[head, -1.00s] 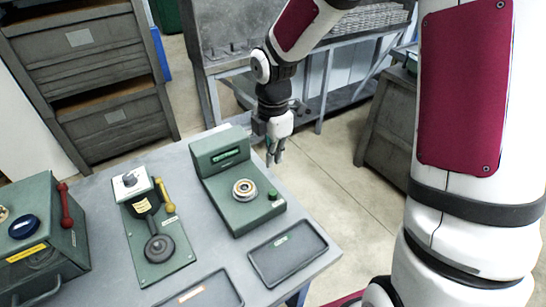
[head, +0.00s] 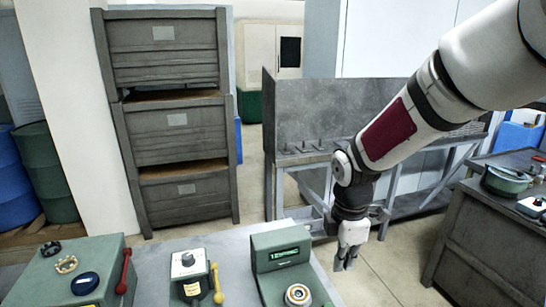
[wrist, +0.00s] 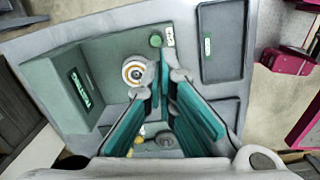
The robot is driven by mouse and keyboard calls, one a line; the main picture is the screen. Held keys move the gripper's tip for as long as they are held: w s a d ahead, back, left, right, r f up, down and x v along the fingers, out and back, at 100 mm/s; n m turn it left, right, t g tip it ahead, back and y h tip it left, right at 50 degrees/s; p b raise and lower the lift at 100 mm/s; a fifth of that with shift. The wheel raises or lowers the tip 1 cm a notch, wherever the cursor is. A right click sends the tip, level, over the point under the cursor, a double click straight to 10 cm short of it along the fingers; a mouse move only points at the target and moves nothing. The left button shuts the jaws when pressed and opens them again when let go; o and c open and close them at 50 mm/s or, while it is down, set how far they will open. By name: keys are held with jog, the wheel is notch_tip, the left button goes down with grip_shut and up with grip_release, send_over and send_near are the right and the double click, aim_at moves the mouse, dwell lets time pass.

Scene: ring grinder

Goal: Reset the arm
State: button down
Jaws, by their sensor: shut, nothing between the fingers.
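My gripper (head: 345,262) points down in the head view, just off the right side of the grey table (head: 225,250). Its fingers are shut and empty. In the wrist view, my gripper (wrist: 172,75) shows its teal-padded fingers over the table. A green machine with a display (head: 283,252) stands at the table's right end. A ring-shaped part (head: 298,294) sits on it, and the part also shows in the wrist view (wrist: 134,72), to the left of the fingertips. The gripper is apart from the machine.
A green box with a red lever (head: 70,270) and a device with a yellow lever (head: 190,275) stand left on the table. Two dark trays (wrist: 221,42) lie at the table's edge. Stacked grey crates (head: 175,125) and a metal workbench (head: 350,110) stand behind; a grey cabinet (head: 490,245) is at right.

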jog(key=s+d+r+m+t+b, duration=0.1)
jog(key=s+r+m+t, duration=0.4)
jog(key=s+r+m, duration=1.1)
jog(key=shift+s+d+r+m+y, duration=0.2)
jog(key=shift+s+d+m+y, duration=0.1)
jog(key=shift+s+m, duration=1)
jog(key=shift+w, duration=0.1)
dwell(5.0)
